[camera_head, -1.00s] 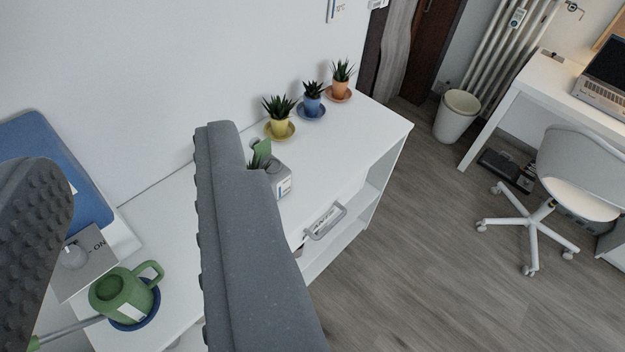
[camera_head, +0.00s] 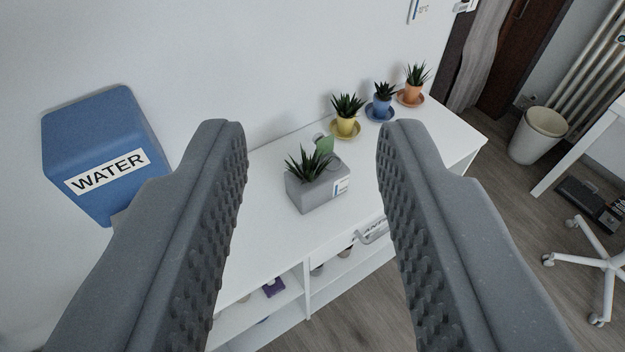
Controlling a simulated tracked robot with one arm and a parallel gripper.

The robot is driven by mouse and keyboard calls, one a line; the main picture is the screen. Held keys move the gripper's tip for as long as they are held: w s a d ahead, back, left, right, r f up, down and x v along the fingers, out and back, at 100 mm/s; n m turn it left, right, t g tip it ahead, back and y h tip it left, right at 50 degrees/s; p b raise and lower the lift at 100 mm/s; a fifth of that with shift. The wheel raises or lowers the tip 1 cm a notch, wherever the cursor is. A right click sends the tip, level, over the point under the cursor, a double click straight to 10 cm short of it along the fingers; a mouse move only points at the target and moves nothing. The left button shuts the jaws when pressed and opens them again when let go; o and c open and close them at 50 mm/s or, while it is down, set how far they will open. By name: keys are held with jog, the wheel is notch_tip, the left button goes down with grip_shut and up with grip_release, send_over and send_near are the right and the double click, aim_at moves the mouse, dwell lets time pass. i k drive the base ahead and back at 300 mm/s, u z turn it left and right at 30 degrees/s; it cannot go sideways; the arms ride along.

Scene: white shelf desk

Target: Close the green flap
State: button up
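A small green flap (camera_head: 324,145) stands upright at the back right of a grey box-shaped planter (camera_head: 318,192) with a spiky plant (camera_head: 304,164) in it. The planter sits on the white shelf desk (camera_head: 283,228). A round opening or disc beside the flap is partly hidden by it. My gripper (camera_head: 312,135) is open and empty, with its two dark grey fingers wide apart. In the picture the planter and the flap show between the fingers, farther away; nothing touches them.
Yellow (camera_head: 345,126), blue (camera_head: 381,107) and orange (camera_head: 411,93) potted plants on saucers stand behind the planter, toward the right. A blue WATER container (camera_head: 105,150) is at the left. The desk top around the planter is mostly clear.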

aim_at(326, 143)
jog(key=z, duration=2.5)
jog(key=k, duration=0.95)
jog(key=u, duration=1.7)
jog(key=i, duration=1)
